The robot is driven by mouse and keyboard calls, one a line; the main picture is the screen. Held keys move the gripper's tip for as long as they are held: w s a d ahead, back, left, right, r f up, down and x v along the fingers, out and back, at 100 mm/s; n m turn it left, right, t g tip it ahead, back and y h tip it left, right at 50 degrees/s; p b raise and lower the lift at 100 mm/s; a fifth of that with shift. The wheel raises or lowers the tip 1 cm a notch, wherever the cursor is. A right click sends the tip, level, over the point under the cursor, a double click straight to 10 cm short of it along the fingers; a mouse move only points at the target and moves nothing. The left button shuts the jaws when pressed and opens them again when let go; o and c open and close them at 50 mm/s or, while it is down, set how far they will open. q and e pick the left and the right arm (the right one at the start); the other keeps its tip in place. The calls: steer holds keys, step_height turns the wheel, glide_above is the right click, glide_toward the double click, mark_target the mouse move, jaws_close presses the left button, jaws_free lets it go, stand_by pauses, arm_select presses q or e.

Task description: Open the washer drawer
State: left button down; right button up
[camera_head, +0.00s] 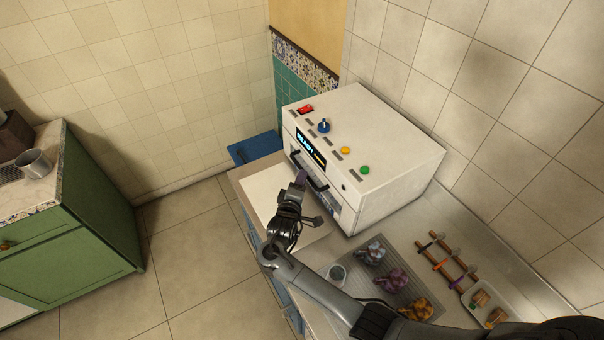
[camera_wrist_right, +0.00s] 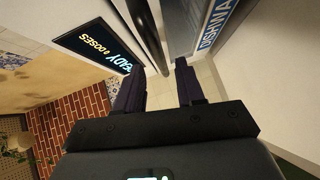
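The washer (camera_head: 385,150) is a white box on the counter against the wall, with a lit display (camera_head: 311,147) on its front. Its dark bar handle (camera_head: 318,182) lies below the display and also shows in the right wrist view (camera_wrist_right: 146,35). My right gripper (camera_head: 301,176) is at the washer's front, near the handle. In the wrist view its two dark fingers (camera_wrist_right: 157,72) are apart, and the lower end of the handle appears between their tips. Contact with the handle cannot be told. The drawer front looks closed. My left gripper is not in view.
A red switch (camera_head: 305,109), blue knob (camera_head: 323,125) and yellow and green buttons are on the washer's top. Open floor lies left.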

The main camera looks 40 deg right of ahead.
steer(key=shift+b+x, duration=0.35)
steer(key=shift+x, duration=2.25)
jaws_close()
steer(key=shift+r, duration=0.1)
